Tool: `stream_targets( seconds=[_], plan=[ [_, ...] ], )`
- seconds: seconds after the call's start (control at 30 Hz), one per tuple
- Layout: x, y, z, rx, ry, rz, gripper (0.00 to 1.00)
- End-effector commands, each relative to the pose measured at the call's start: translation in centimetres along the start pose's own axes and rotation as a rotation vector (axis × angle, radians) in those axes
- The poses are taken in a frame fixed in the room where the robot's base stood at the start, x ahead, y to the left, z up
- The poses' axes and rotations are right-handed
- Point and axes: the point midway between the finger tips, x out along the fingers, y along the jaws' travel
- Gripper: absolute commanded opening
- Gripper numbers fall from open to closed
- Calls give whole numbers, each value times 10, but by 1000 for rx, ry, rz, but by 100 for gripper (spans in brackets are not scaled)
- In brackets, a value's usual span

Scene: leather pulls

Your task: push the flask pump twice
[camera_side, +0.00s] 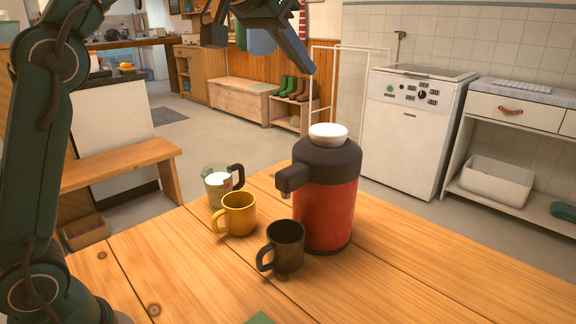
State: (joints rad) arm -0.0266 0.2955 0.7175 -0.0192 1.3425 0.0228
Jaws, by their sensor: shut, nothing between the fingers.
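The flask (325,205) stands upright on the wooden table, red with a dark grey top and a spout pointing left. Its white pump button (328,132) sits raised on top. My gripper (311,70) is shut and empty, above and slightly left of the pump button, with a clear gap between them. A dark mug (287,243) stands just in front of and below the spout.
A yellow mug (239,214) and a glass jug (217,184) with a dark handle stand left of the flask. The table (420,270) is clear to the right. A green item (259,318) lies at the front edge of the picture.

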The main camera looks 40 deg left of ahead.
Motion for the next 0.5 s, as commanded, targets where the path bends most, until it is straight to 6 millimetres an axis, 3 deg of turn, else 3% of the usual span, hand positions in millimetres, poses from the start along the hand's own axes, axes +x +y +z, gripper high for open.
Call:
stream_targets(
  seconds=[0.4,0.5],
  plan=[
    [86,0,2,1,-5,0,0],
    [88,0,8,1,-3,0,0]
  ],
)
